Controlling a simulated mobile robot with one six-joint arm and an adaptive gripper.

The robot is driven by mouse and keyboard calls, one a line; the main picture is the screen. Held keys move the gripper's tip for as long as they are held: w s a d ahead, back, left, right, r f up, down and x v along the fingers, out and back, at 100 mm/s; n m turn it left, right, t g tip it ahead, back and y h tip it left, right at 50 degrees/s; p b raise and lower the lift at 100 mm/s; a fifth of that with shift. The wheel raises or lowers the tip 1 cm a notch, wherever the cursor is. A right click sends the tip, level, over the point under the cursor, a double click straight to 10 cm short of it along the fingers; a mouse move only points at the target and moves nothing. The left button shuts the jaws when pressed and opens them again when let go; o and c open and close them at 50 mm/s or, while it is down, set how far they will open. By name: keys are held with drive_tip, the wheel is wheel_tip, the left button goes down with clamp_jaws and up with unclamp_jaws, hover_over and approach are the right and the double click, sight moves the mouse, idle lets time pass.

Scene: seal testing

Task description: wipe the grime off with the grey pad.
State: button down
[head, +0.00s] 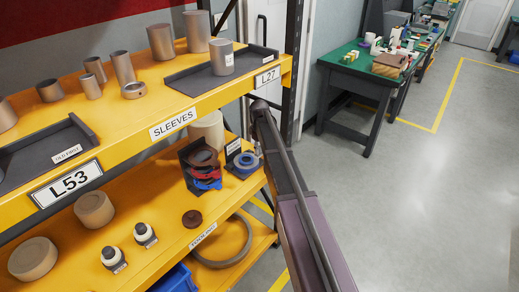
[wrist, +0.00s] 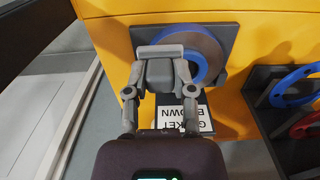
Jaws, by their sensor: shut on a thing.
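My gripper (wrist: 158,75) is shut on a grey block with a paler bar on its far side, which looks like the grey pad (wrist: 160,72). In the head view my arm reaches down to the lower shelf, beside the blue ring (head: 243,160).
A dark rack (head: 186,160) with brown, red and blue rings stands close by; its rings also show at right in the wrist view (wrist: 298,85). A label card (wrist: 192,117) is under my gripper. The yellow upper shelf (head: 150,110) holds several metal sleeves. Open floor is at right.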

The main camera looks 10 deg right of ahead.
drive_tip(key=shift+r+p, duration=1.2)
drive_tip(key=shift+r, duration=0.25)
drive_tip(key=shift+r+p, duration=1.5)
